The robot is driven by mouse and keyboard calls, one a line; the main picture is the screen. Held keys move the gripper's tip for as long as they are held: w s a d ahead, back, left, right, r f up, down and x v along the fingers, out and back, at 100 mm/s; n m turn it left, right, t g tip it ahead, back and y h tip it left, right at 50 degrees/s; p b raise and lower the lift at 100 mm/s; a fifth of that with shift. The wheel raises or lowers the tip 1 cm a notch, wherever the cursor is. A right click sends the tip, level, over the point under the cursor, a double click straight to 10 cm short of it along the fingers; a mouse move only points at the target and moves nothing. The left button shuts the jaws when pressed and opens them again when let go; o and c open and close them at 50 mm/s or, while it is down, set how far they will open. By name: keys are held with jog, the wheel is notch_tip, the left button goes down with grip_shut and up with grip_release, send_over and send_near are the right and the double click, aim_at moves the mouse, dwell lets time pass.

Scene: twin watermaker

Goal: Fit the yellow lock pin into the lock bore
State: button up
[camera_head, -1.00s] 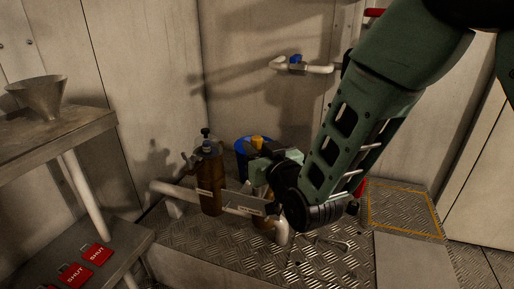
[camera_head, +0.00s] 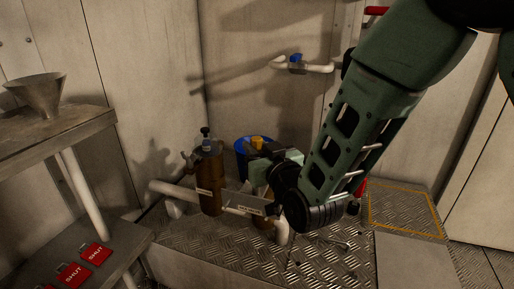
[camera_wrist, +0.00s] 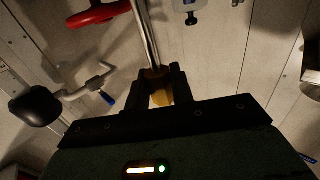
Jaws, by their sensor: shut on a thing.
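My gripper (camera_wrist: 160,88) is shut on the yellow lock pin (camera_wrist: 158,97), whose yellow part shows between the two dark fingers in the wrist view. A metal rod (camera_wrist: 146,35) runs up from between the fingers; I cannot tell whether it is the pin's shaft or something behind it. In the head view a yellow piece (camera_head: 257,141) shows at the end of my gripper (camera_head: 256,149), in front of a blue bucket. My wrist hides most of the pin there. I cannot make out the lock bore in either view.
Brown bottles (camera_head: 210,185) stand behind a low white rail (camera_head: 172,190), close to my gripper. A pipe with a blue valve (camera_head: 296,60) is on the wall. A bench with a funnel (camera_head: 39,97) and red SHUT tags (camera_head: 97,254) lie left.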

jog(key=shift+f+b, duration=1.6)
jog(key=shift+f, duration=0.25)
jog(key=o, duration=0.9)
jog(key=shift+r, duration=0.1)
